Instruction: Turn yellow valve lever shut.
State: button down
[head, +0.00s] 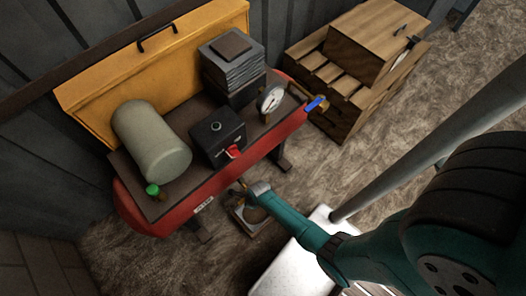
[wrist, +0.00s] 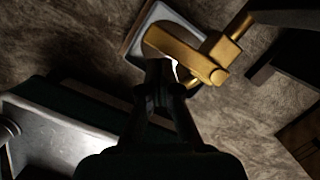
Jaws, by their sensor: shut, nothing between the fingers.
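A yellow valve lever (wrist: 172,42) shows in the wrist view as a thick bar on a yellow valve body (wrist: 208,70), with a short yellow pipe running to the upper right. My gripper (wrist: 162,72) is shut and empty, its tips close below the lever; I cannot tell whether they touch it. In the head view, my gripper (head: 249,186) is low at the front edge of the red tank (head: 170,212). There my arm and gripper mostly hide the valve and lever.
A pale-rimmed tray (wrist: 134,42) lies on the floor under the valve. A blue-handled valve (head: 316,104) is at the tank's right end, a green knob (head: 152,190) at its left. Wooden crates (head: 345,115) stand at right. A dark tank leg (head: 200,230) is nearby.

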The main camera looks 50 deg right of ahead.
jog(key=shift+w+a, duration=0.1)
jog(key=shift+w, duration=0.3)
dwell(0.3)
